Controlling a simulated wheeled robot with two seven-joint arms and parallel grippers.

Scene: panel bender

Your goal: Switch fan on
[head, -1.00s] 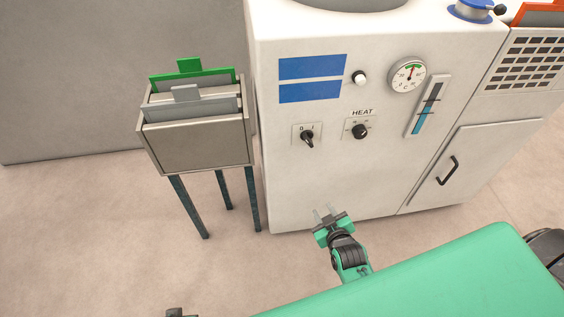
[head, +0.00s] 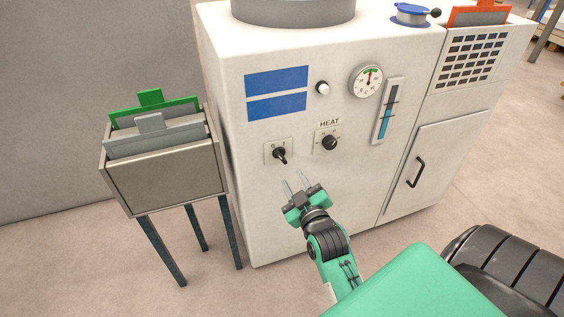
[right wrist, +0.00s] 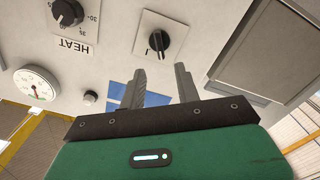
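The rotary switch marked 0 and I (head: 280,155) is a black knob on a pale plate on the front of the white machine (head: 300,225). It also shows in the right wrist view (right wrist: 158,42), which sees the panel upside down. I cannot tell which mark the knob points at. My right gripper (head: 294,180) is open and empty, just below and slightly right of the switch in the head view. In the right wrist view its two fingers (right wrist: 160,72) are apart, with the switch beyond their tips; no contact shows. My left gripper is not in view.
The HEAT knob (head: 329,143) sits right of the switch, with a white button (head: 322,88) and a round gauge (head: 366,81) above. A bin on legs (head: 165,180) holding green and grey panels stands close on the left.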

